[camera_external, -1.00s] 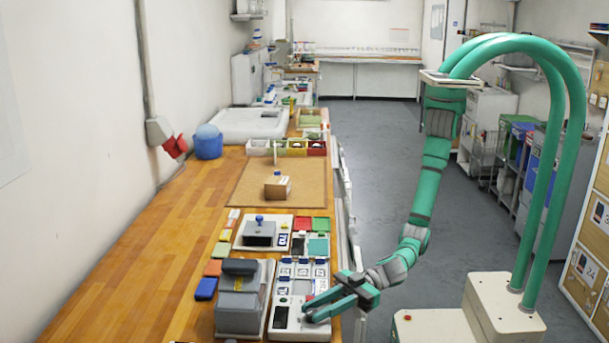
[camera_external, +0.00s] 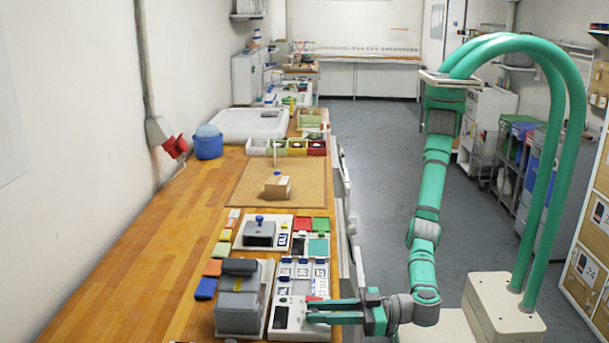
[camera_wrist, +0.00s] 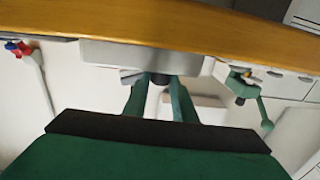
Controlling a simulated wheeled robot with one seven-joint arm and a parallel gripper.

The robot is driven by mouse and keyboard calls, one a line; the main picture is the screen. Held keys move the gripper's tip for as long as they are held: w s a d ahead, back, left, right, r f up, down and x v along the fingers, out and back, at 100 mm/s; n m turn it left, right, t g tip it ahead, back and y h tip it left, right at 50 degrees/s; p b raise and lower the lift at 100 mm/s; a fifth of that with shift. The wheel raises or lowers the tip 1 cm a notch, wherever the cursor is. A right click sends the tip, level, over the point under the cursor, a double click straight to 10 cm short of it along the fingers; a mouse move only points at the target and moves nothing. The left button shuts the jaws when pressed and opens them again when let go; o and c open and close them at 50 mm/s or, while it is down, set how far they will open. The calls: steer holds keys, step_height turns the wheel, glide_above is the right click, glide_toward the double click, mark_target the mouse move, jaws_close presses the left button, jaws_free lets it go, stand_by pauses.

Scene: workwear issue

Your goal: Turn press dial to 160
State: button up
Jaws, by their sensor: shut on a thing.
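The grey press (camera_external: 238,304) stands on the wooden bench at the lower middle of the external view. Beside it is a white control panel (camera_external: 290,332) with a dark display (camera_external: 281,317); its reading is too small to make out. My gripper (camera_external: 310,311) reaches in level from the right, its green fingers at the panel's right side. In the wrist view, the fingers (camera_wrist: 159,86) are shut on a small dark knob, the press dial (camera_wrist: 160,78), in front of a grey face. The dial is hidden in the external view, and its setting cannot be read.
A white tray with labelled plates (camera_external: 303,272) lies just behind the panel. A stamp-like device (camera_external: 260,234) and a cork mat (camera_external: 245,190) with a small box lie farther back. The bench's left is clear.

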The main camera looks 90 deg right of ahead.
steer(key=shift+f+m+h, duration=0.1)
steer(key=shift+m+h, duration=0.2)
steer(key=shift+h, duration=0.2)
steer(key=o, duration=1)
steer(key=shift+o, duration=0.2)
steer(key=shift+s, duration=0.1)
steer(key=shift+s+a, duration=0.1)
steer(key=shift+s, duration=0.3)
steer(key=s, duration=0.9)
steer(key=shift+s, duration=0.4)
